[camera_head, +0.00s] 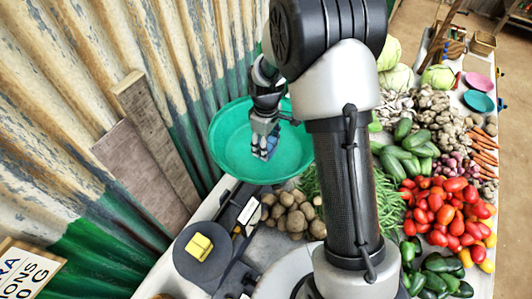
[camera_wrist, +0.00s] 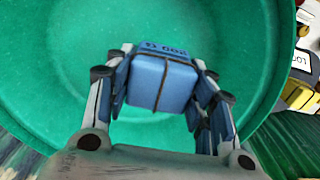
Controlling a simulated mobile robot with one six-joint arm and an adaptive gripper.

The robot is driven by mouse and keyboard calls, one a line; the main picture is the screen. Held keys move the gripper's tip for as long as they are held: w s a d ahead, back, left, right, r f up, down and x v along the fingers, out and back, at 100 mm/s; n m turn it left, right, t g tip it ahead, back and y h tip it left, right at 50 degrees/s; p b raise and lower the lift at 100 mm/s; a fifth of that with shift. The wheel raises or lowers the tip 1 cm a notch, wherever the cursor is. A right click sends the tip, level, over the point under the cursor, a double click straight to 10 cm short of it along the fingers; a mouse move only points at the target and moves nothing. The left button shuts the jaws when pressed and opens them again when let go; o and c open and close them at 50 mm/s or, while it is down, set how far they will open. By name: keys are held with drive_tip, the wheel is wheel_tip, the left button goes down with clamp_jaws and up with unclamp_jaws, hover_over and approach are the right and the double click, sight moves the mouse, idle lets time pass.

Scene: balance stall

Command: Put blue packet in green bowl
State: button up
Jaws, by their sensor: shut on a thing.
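The green bowl (camera_head: 227,135) stands near the corrugated wall in the head view. It fills most of the wrist view (camera_wrist: 60,45). My gripper (camera_head: 263,150) is over the inside of the bowl and points down. In the wrist view my gripper (camera_wrist: 162,98) is shut on the blue packet (camera_wrist: 160,82), with a finger on each side. The packet is upright between the fingers and has dark lettering on its top edge. In the head view the packet (camera_head: 262,154) is small and partly hidden by the fingers. I cannot tell whether it touches the bowl's bottom.
A balance with a dark round pan (camera_head: 188,262) holding a yellow block (camera_head: 199,246) is in front of the bowl. Potatoes (camera_head: 290,213), green beans and other vegetables lie to the right. The corrugated wall (camera_head: 120,40) is close on the left.

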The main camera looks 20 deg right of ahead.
wheel_tip(320, 180, down, 5)
drive_tip(key=shift+w+f, duration=0.1)
idle(0.3)
drive_tip(key=o, duration=1.2)
drive_tip(key=shift+b, duration=0.3)
